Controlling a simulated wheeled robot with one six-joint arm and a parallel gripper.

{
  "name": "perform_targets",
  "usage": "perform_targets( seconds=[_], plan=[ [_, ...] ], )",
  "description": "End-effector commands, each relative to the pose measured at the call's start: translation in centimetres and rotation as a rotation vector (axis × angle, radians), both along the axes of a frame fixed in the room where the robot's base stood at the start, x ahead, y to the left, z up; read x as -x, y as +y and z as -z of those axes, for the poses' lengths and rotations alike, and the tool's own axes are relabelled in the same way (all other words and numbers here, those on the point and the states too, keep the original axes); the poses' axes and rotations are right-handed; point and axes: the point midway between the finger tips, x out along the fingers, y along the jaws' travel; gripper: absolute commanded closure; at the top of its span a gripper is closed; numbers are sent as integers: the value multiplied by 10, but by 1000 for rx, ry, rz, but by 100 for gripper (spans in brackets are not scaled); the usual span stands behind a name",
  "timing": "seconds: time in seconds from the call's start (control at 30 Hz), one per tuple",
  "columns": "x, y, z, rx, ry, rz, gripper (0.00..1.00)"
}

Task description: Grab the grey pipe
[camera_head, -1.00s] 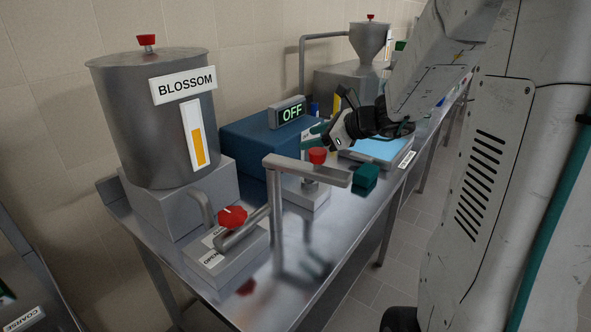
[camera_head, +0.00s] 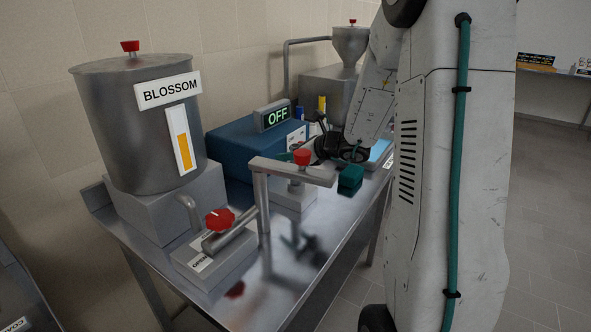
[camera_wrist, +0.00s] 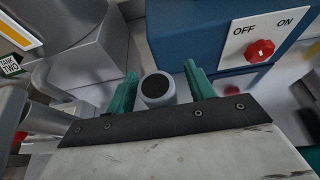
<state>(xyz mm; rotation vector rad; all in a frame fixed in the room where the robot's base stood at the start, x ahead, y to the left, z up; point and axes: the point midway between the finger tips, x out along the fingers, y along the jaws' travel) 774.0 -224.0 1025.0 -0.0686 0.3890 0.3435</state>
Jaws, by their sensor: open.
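The grey pipe (camera_head: 262,200) rises from a valve block and bends into a level arm toward the right. In the wrist view its round end with a dark opening (camera_wrist: 158,88) lies between the two teal fingers, with small gaps on both sides. My gripper (camera_head: 319,168) is open around that end; it also shows in the wrist view (camera_wrist: 160,88). I cannot tell whether a finger touches the pipe.
A red valve knob (camera_head: 220,219) sits at the pipe's foot. A steel tank marked BLOSSOM (camera_head: 135,130) stands at the left. A blue box (camera_head: 235,150) with an OFF display stands behind the pipe. A red knob (camera_wrist: 260,50) is near my fingers. The front table edge is clear.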

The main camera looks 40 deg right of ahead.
Motion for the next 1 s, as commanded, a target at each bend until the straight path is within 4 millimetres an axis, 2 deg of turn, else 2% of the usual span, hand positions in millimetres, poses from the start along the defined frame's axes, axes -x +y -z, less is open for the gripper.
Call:
perform_targets(
  seconds=[0.17, 0.2, 0.37, 0.4, 0.63, 0.73, 0.87, 1.0],
  plan=[
    [-1, 1, 0, 0, 0, 0, 46],
    [-1, 0, 0, 0, 0, 0, 49],
    [-1, 0, 0, 0, 0, 0, 93],
    [-1, 0, 0, 0, 0, 0, 97],
    [-1, 0, 0, 0, 0, 0, 97],
    [-1, 0, -6, 1, -2, 1, 97],
    [-1, 0, -28, 3, -5, -1, 97],
    [-1, 0, -58, 5, -6, 0, 97]
  ],
)
